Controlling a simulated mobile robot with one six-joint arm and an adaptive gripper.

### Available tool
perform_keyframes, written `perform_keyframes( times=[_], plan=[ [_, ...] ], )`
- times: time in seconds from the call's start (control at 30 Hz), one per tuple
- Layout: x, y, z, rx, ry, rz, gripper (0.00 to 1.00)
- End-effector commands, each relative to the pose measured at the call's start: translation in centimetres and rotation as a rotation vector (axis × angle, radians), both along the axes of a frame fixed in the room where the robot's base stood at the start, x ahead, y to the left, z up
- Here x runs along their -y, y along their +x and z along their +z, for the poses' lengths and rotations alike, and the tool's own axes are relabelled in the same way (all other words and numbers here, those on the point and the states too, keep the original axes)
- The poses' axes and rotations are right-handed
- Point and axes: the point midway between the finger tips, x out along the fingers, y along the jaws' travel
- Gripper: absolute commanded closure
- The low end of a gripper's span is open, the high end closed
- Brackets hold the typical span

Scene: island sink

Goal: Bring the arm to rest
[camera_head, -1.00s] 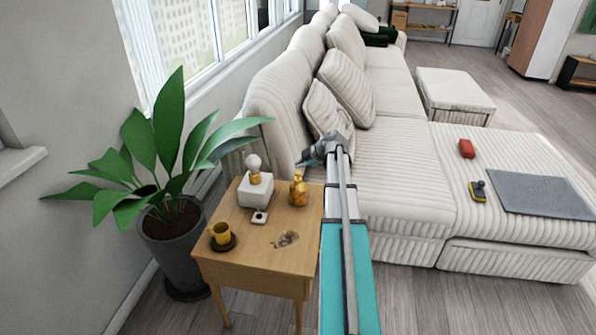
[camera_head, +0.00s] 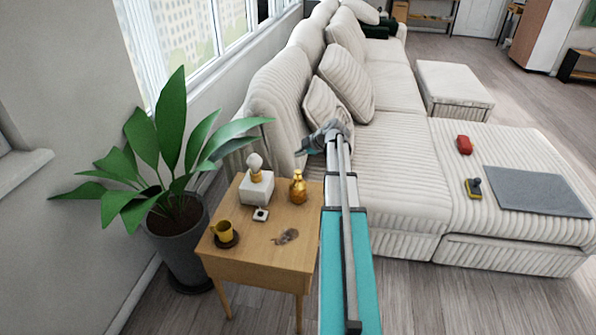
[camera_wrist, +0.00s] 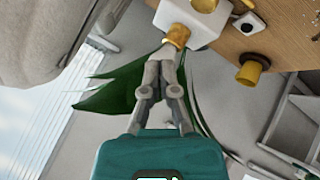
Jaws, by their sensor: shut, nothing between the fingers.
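My arm reaches forward over the gap between the side table and the sofa in the head view. My gripper (camera_head: 302,150) is at its far end, small in that view, above the sofa's near end and beyond the table. In the wrist view my gripper (camera_wrist: 166,58) has its fingers together and empty. Behind the fingertips there are green plant leaves (camera_wrist: 115,92) and a white box with a gold-necked object on the table; I cannot tell the distance between them.
The wooden side table (camera_head: 255,258) holds a white box (camera_head: 257,188), a gold bottle (camera_head: 298,188), a yellow mug (camera_head: 222,231) and small items. A potted plant (camera_head: 175,250) stands left of it. The striped sofa (camera_head: 400,195) fills the right. Open floor lies at the front right.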

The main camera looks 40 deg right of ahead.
Motion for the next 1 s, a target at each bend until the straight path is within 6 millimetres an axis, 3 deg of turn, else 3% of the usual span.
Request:
perform_keyframes(
  times=[0.67,0.87,1.0],
  plan=[
    [-0.1,0.0,0.0,-0.001,0.001,0.000,1.00],
    [-2.5,0.1,-0.4,-0.044,0.032,-0.014,1.00],
    [-6.2,0.1,-1.0,-0.118,0.080,-0.044,1.00]
  ],
)
